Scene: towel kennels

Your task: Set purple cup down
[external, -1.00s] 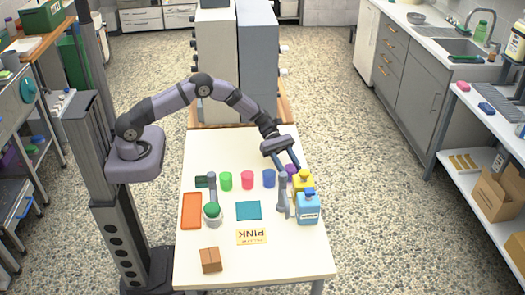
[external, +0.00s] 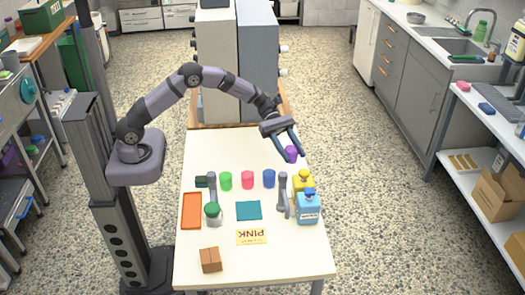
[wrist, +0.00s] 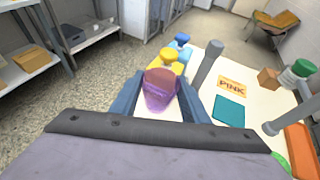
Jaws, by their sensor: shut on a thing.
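The purple cup (external: 291,154) is held up above the right side of the table, behind the yellow bottle. My gripper (external: 289,155) is shut on it, with a blue finger on either side. In the wrist view the purple cup (wrist: 160,92) sits between the two fingers (wrist: 158,98). It looks tilted there, and I see a brownish-purple upper part and a translucent purple lower part. In the external view the cup is clear of the table top (external: 215,262).
Green (external: 226,181), pink (external: 247,180) and blue cups (external: 269,178) stand in a row. A grey post (external: 283,190), yellow bottle (external: 304,181) and blue bottle (external: 308,208) stand at right. A teal cloth (external: 249,210), PINK card (external: 251,237) and orange tray (external: 191,211) lie nearby.

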